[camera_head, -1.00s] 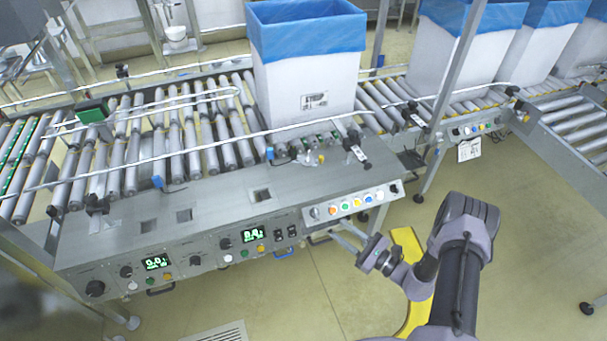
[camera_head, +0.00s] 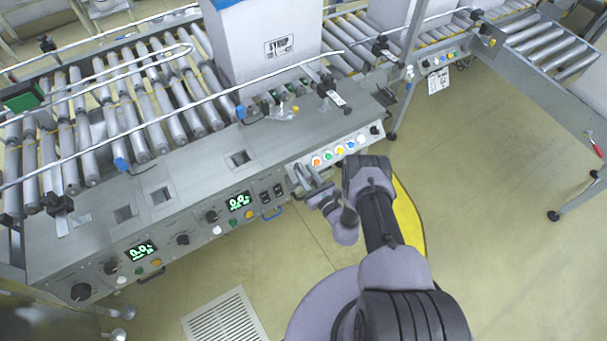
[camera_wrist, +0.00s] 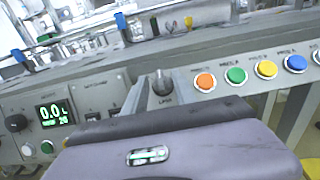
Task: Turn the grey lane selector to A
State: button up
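The grey lane selector, a small grey knob (camera_wrist: 161,84), sits on the grey front panel left of the orange button in the wrist view. Its pointing direction is too small to read. My gripper (camera_wrist: 158,97) is open, with one finger on each side of the knob in the picture. I cannot tell whether the fingers touch it. In the head view my gripper (camera_head: 307,180) reaches the panel from the front, left of the orange button, and the knob is hard to make out among the fingers.
Orange (camera_wrist: 205,82), green (camera_wrist: 236,75), yellow (camera_wrist: 266,69) and blue (camera_wrist: 295,63) buttons line the panel right of the knob. Panels with displays (camera_head: 239,201) and black knobs lie left. A white box (camera_head: 262,45) stands on the roller conveyor behind. Floor (camera_head: 490,200) is clear at right.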

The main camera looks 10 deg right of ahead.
jog(key=shift+w+a, duration=0.25)
jog(key=shift+w, duration=0.4)
jog(key=shift+r, duration=0.1)
jog(key=shift+c, duration=0.2)
grip_shut()
